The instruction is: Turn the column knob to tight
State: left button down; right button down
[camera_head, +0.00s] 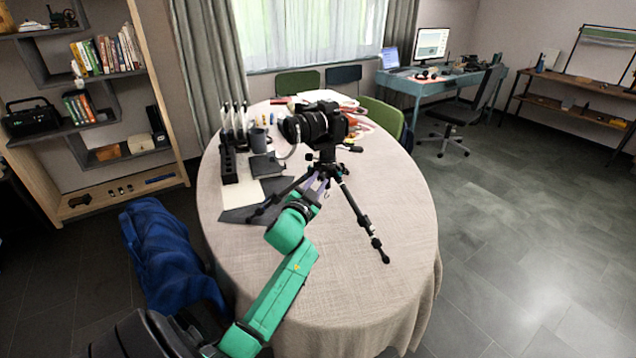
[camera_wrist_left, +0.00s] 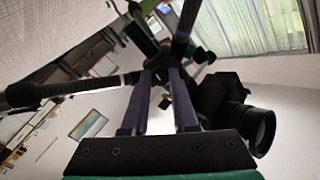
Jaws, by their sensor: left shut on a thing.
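A black tripod (camera_head: 367,222) stands on the round cloth-covered table (camera_head: 330,290) with its legs spread, bearing a black camera (camera_head: 315,124). The tripod's dark hub (camera_wrist_left: 158,66) and legs also show in the left wrist view, with the camera (camera_wrist_left: 235,112) at the right. My left gripper (camera_head: 318,186), on a green arm, reaches in between the legs below the camera. In the left wrist view its two purple-grey fingers (camera_wrist_left: 160,80) close on a small dark part at the column, where the column knob is. The knob is mostly hidden, and its turn cannot be read.
A black rack (camera_head: 229,163) with upright items, a mug (camera_head: 258,140) and dark flat sheets lie left of the tripod. Several small things lie behind it. The table's front and right are clear. Chairs (camera_head: 298,83) stand behind the table.

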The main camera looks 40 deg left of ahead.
pick_arm(q)
jog(key=m, duration=0.6)
jog(key=shift+b, duration=0.3)
jog(key=shift+m, duration=0.3)
jog(key=c, duration=0.7)
grip_release()
jog(key=shift+s, duration=0.1)
jog(key=b+v, duration=0.1)
jog(key=v, duration=1.3)
jog(key=shift+s+d, duration=0.15)
jog(key=shift+s, duration=0.05)
